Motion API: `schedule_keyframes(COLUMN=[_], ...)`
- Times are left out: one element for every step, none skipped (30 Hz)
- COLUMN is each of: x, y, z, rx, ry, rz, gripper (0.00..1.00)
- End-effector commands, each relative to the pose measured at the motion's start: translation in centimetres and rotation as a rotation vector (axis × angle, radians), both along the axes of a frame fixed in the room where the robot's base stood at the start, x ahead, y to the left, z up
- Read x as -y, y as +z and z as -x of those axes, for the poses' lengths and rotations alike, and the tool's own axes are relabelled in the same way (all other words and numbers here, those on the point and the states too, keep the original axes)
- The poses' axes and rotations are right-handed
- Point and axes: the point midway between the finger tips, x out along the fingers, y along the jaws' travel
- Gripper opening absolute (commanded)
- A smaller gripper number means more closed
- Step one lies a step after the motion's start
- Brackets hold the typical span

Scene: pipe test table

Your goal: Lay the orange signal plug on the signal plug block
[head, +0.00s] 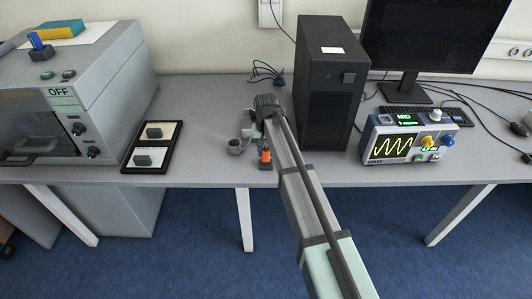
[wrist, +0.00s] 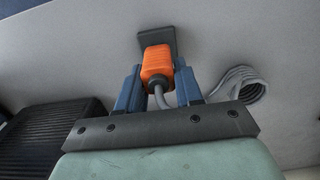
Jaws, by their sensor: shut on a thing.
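The orange signal plug (wrist: 157,63) is between the two blue fingers of my gripper (wrist: 156,84), which are shut on it. A grey cable runs from the plug back between the fingers. A dark grey block (wrist: 157,38) shows just beyond the plug's far end in the wrist view, partly hidden by it; I cannot tell whether they touch. In the head view the orange plug (head: 265,156) shows near the table's front edge, below the end of my arm, with a dark part just under it. My fingertips are mostly hidden there.
A grey coiled cable (head: 236,146) lies left of the plug. A black tray (head: 125,168) with two dark blocks on pale plates is further left. A black computer tower (head: 326,85) stands close on the right, with an oscilloscope (head: 412,140) beyond it.

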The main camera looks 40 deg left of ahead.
Motion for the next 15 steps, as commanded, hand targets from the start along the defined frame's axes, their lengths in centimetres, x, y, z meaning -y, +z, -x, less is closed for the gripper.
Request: schedule_keyframes(x=[0.0,0.0,0.0,0.0,0.0,0.0,0.0,0.0,0.0,0.0,0.0,0.0,0.0,0.0,0.0], y=[-0.7,-1.1,-1.4,-1.5,-1.6,-1.6,-1.6,-1.6,-1.6,-1.6,-1.6,-1.6,-1.6,-1.7,-1.8], z=[0.0,0.0,0.0,0.0,0.0,0.0,0.0,0.0,0.0,0.0,0.0,0.0,0.0,0.0,0.0], rx=[-0.001,-0.001,-0.001,-0.001,0.000,0.000,0.000,0.000,0.000,0.000,0.000,0.000,0.000,0.000,0.000], ry=[0.000,0.000,0.000,0.000,0.000,0.000,0.000,0.000,0.000,0.000,0.000,0.000,0.000,0.000,0.000], rz=[0.001,0.001,0.001,0.001,0.000,0.000,0.000,0.000,0.000,0.000,0.000,0.000,0.000,0.000,0.000], gripper=[0.00,0.00,0.00,0.00,0.00,0.00,0.00,0.00,0.00,0.00,0.00,0.00,0.00,0.00,0.00])
